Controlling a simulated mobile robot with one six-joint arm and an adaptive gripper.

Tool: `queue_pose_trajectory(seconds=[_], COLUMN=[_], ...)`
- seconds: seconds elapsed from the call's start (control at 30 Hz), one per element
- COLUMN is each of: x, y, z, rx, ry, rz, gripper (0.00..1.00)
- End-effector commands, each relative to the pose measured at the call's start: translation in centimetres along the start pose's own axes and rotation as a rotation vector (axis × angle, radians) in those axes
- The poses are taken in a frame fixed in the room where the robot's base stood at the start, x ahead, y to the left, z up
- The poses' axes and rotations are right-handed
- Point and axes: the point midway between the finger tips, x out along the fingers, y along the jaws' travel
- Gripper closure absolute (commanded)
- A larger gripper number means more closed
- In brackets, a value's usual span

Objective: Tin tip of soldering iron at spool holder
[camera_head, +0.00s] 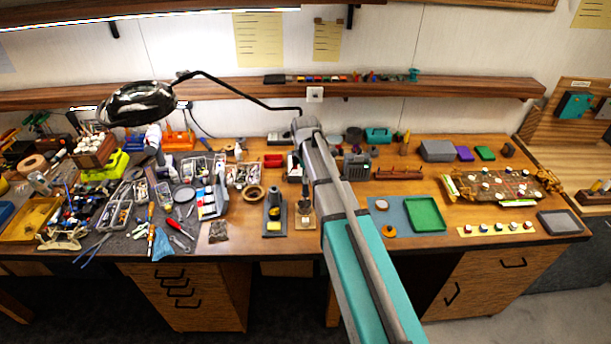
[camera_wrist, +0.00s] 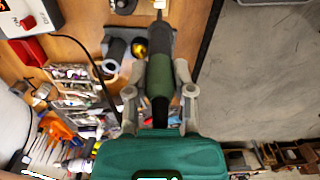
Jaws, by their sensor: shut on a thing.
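My gripper (camera_wrist: 160,92) is shut on the soldering iron (camera_wrist: 160,75), around its dark green handle, in the wrist view. The iron's narrow metal end reaches the top edge of that view, so its very tip is hard to make out. What looks like the spool holder, on a small wooden base (camera_head: 305,221), stands mid-bench in the head view, partly hidden by my arm. Part of a dark spool-like thing (camera_wrist: 123,5) shows at the top of the wrist view, left of the iron's end. Contact between tip and spool cannot be told.
An iron stand with a yellow sponge (camera_head: 274,226) is just left of the spool holder. A blue mat with a green tray (camera_head: 425,214) lies to the right. Tools and parts crowd the bench's left half. A black lamp (camera_head: 138,104) hangs over it.

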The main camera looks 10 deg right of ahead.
Motion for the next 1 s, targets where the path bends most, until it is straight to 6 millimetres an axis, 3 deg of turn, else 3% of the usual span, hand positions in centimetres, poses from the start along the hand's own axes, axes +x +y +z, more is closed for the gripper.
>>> queue_pose_trajectory(seconds=[0.1,0.4,1.0], x=[1.4,2.9,3.0], y=[0.0,0.0,0.0], z=[0.0,0.0,0.1], rx=[0.000,0.000,0.001], ry=[0.000,0.000,0.000], rz=[0.000,0.000,0.000], gripper=[1.00,1.00,1.00])
